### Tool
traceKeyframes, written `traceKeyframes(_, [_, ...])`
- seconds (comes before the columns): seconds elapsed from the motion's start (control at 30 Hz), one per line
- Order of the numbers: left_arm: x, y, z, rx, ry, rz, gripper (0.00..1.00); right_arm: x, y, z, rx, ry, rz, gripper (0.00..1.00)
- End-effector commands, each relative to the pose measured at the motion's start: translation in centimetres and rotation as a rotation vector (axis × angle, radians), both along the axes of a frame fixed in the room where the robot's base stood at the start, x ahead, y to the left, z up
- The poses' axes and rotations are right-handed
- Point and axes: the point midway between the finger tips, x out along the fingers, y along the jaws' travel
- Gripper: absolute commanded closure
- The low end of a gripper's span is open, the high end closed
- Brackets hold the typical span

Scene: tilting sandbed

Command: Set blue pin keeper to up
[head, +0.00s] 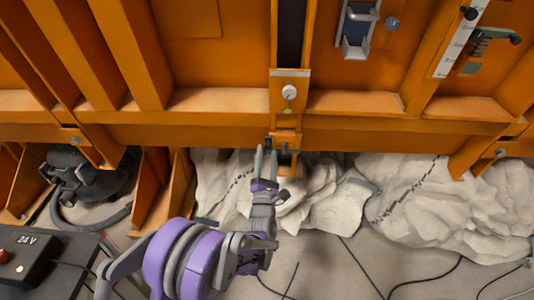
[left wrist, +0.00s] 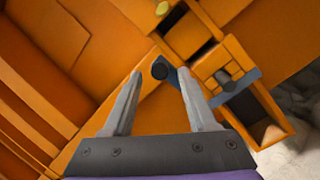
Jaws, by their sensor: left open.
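The blue pin keeper (left wrist: 242,83) shows in the left wrist view as a dark blue-grey lever across an orange bracket. My left gripper (left wrist: 160,76) is open, with one finger on each side of the knob; contact cannot be told. In the head view my left gripper (head: 265,152) is at the orange bracket below the middle post, and the keeper is mostly hidden there. My right gripper is not in view.
The orange frame (head: 220,127) spans the view. Pale rocks (head: 440,195) lie below on the floor. A dark box marked 24 V (head: 30,258) stands lower left, and cables cross the floor.

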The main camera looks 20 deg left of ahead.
Motion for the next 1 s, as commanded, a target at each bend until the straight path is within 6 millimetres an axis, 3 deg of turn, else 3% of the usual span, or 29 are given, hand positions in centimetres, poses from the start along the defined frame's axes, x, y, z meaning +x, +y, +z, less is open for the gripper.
traceKeyframes(0.3, [-5.5, -1.7, -2.6, 0.000, 0.000, -0.002, 0.42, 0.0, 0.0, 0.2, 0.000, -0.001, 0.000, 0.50])
traceKeyframes(0.5, [-7.9, -2.4, -3.7, 0.000, 0.000, 0.000, 0.42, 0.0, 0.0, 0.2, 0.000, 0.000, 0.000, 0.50])
traceKeyframes(1.0, [-8.5, -2.5, -3.9, 0.000, 0.000, 0.000, 0.42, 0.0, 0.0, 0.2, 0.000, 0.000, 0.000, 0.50])
